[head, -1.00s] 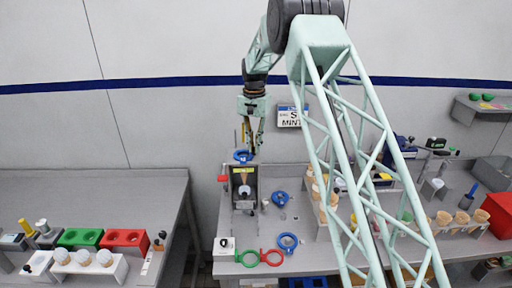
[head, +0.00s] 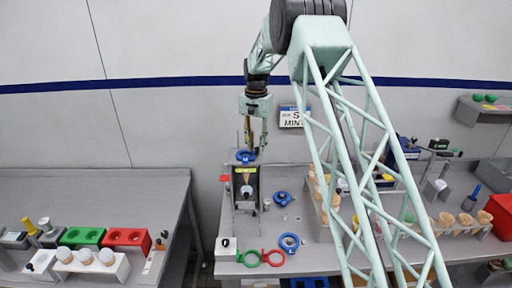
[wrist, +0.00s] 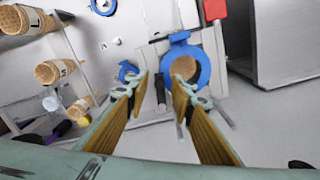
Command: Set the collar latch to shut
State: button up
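A blue ring-shaped collar (head: 245,156) sits at the top of a grey stand (head: 246,199). In the wrist view the collar (wrist: 203,69) is around a tan cone (wrist: 184,68). My gripper (head: 255,147) points down just above the collar. In the wrist view my gripper (wrist: 160,84) is open, with its two tan fingers apart and nothing held. A dark lever-like piece (wrist: 160,92) shows between the fingertips, beside the collar; I cannot tell whether it is the latch or which way it is set. The right fingertip overlaps the collar in the picture.
A red flag (head: 225,178) sticks out left of the stand. Blue rings (head: 283,198) and (head: 289,243), a green ring (head: 250,258) and a red ring (head: 273,257) lie on the bench. A cone rack (head: 322,205) stands to the right.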

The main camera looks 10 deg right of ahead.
aim_at(256, 148)
jog(key=shift+r, duration=0.1)
notch_tip(256, 148, up, 12)
dwell(0.9)
dwell(0.3)
jog(key=s+d+r+n+t+b, duration=0.1)
jog(key=s+r+b, duration=0.25)
jog(key=s, duration=0.75)
jog(key=s+d+r+n+b, duration=0.15)
jog(key=s+r, duration=0.35)
jog(key=s, duration=0.7)
jog(key=s+d+r+n+t+b, duration=0.15)
jog(key=s+r+b, duration=0.25)
jog(key=s, duration=0.7)
jog(key=s+f+b, duration=0.2)
jog(key=s+f, duration=0.3)
jog(key=s, duration=0.7)
jog(key=s+d+f+n+t+b, duration=0.1)
jog(key=s+f, duration=0.3)
jog(key=s, duration=0.8)
jog(key=s+f+n+b, duration=0.1)
jog(key=s+f+b, duration=0.3)
jog(key=s, duration=0.8)
jog(key=shift+s+d+f, duration=0.2)
jog(key=shift+d+f, duration=0.15)
jog(key=shift+f, duration=0.45)
